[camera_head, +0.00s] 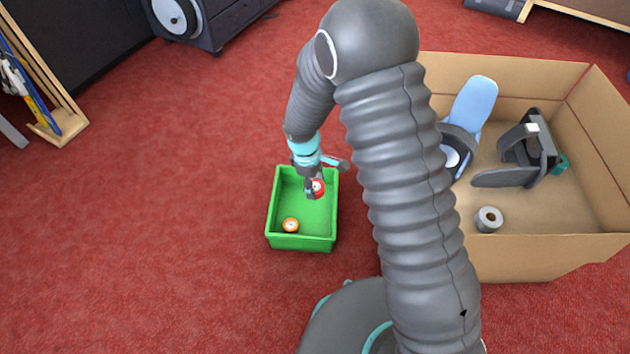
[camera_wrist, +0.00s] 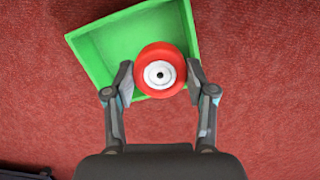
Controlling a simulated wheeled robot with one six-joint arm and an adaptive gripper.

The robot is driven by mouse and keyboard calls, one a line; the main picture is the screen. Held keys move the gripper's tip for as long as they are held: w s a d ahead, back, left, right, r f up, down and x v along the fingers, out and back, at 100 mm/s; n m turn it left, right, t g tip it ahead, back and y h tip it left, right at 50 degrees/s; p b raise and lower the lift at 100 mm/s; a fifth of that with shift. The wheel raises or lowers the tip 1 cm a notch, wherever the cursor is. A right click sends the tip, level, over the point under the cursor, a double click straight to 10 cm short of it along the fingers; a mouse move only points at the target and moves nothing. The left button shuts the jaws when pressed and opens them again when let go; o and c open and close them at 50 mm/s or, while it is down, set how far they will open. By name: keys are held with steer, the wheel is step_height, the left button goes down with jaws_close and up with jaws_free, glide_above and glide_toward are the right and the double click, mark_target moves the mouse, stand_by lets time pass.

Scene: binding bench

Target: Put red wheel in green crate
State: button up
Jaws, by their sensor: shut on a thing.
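The red wheel (camera_wrist: 160,70) has a pale hub with a dark centre hole. My gripper (camera_wrist: 160,78) is shut on it, with one finger at each side of the wheel. In the head view the wheel (camera_head: 318,187) shows at the tip of my gripper (camera_head: 314,186), over the green crate. The green crate (camera_head: 302,243) stands on the red floor, and its wall also shows in the wrist view (camera_wrist: 90,60). I cannot tell exactly how high the wheel is above the crate floor.
An orange wheel (camera_head: 291,225) lies inside the crate at its near left. A large cardboard box (camera_head: 545,255) at the right holds a blue-and-grey item (camera_head: 474,100), a dark grey item (camera_head: 505,178) and a grey roll (camera_head: 488,219). The carpet left of the crate is clear.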

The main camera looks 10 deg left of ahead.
steer(key=b, duration=1.1)
glide_above(317, 231)
steer(key=shift+f, duration=8.7)
steer(key=shift+a+f, duration=0.2)
steer(key=shift+f, duration=1.7)
steer(key=shift+a+f, duration=0.2)
steer(key=shift+f, duration=1.7)
steer(key=o, duration=1.2)
steer(key=shift+o, duration=0.2)
steer(key=shift+r+p, duration=6.5)
steer(key=shift+r, duration=3.55)
